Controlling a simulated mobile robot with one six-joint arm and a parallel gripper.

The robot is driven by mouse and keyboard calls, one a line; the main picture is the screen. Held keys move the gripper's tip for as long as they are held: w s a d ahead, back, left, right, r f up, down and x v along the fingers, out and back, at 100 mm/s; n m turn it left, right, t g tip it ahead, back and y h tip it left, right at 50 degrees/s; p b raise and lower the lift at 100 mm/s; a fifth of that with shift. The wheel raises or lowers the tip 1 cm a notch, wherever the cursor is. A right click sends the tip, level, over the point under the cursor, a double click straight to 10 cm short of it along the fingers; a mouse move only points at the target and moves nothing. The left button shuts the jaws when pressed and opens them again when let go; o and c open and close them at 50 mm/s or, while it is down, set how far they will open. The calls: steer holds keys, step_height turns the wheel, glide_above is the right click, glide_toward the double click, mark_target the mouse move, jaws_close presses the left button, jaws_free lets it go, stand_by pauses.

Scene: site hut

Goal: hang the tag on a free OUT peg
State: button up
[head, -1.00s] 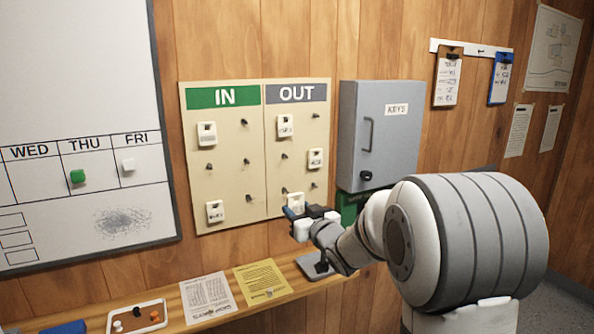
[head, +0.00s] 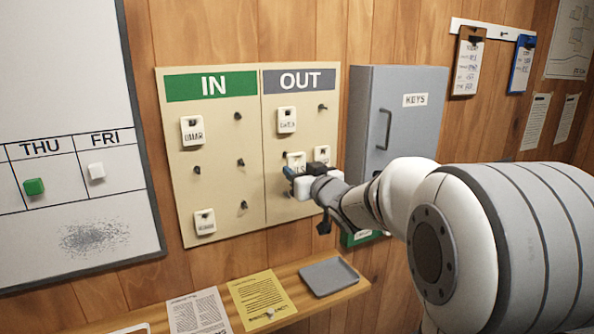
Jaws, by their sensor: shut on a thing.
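My gripper (head: 306,178) is shut on a white tag (head: 296,162) in front of the middle of the OUT panel (head: 275,210). The tag's upper part shows above the fingers; its lower part is hidden. It is near the left middle OUT peg position, but I cannot tell whether it touches a peg. Another white tag (head: 286,120) hangs at the OUT panel's upper left. The upper right OUT peg (head: 322,107) is bare.
The IN panel (head: 220,185) holds two tags (head: 192,130) (head: 204,222) and several bare pegs. A grey key cabinet (head: 395,120) stands close right of the board. Below, a shelf carries a grey tray (head: 328,277) and a yellow sheet (head: 262,298).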

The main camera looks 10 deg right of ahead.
steer(key=shift+w+a+f, duration=0.15)
steer(key=shift+w, duration=0.25)
steer(key=shift+w+a+f, duration=0.1)
steer(key=shift+w+a, duration=0.05)
steer(key=shift+w, duration=0.25)
steer(key=shift+x, duration=1.6)
steer(key=shift+s+f+b, duration=0.1)
steer(key=shift+f+b, duration=0.15)
steer(key=shift+b, duration=0.15)
steer(key=o, duration=0.9)
